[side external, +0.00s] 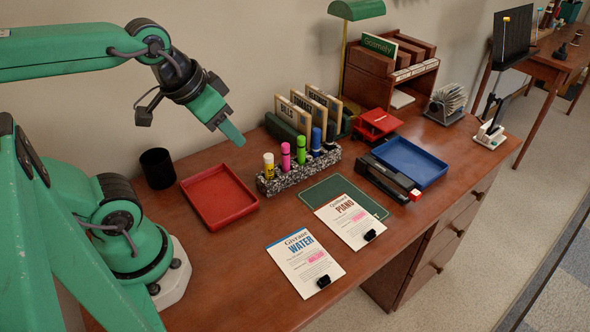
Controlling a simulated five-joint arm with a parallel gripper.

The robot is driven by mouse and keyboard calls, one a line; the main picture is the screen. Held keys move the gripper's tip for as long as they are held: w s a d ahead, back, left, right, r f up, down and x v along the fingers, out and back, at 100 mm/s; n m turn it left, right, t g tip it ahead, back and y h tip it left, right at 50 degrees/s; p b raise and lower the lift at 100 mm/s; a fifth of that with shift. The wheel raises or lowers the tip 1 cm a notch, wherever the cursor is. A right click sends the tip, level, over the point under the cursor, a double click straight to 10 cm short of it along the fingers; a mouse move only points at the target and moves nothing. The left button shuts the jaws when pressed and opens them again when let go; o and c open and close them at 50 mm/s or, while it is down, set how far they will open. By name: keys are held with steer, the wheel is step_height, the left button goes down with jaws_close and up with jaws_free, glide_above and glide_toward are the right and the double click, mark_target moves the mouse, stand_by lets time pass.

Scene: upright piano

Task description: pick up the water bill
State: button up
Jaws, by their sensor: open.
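The water bill (298,258) is a white sheet with the blue word WATER. It lies flat near the desk's front edge, with a small black clip-like object (323,281) on its lower right corner. My gripper (228,128) is on the green arm, high above the back left of the desk, above and behind the red tray. It is open, empty and well apart from the water bill. One finger is hard to make out from this side.
A red tray (240,206) and a black cup (157,168) stand at left. A speckled holder (268,186) with colored markers stands mid-desk, before upright file cards. A black stapler-like object (385,181) and blue tray (432,172) are at right. Bare wood surrounds the water bill's left side.

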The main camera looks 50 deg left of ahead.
stand_by(0.4)
steer(key=shift+o, duration=0.6)
steer(key=m+g, duration=0.6)
steer(key=m, duration=1.3)
glide_above(324, 275)
step_height(324, 275, down, 16)
steer(key=shift+f, duration=1.55)
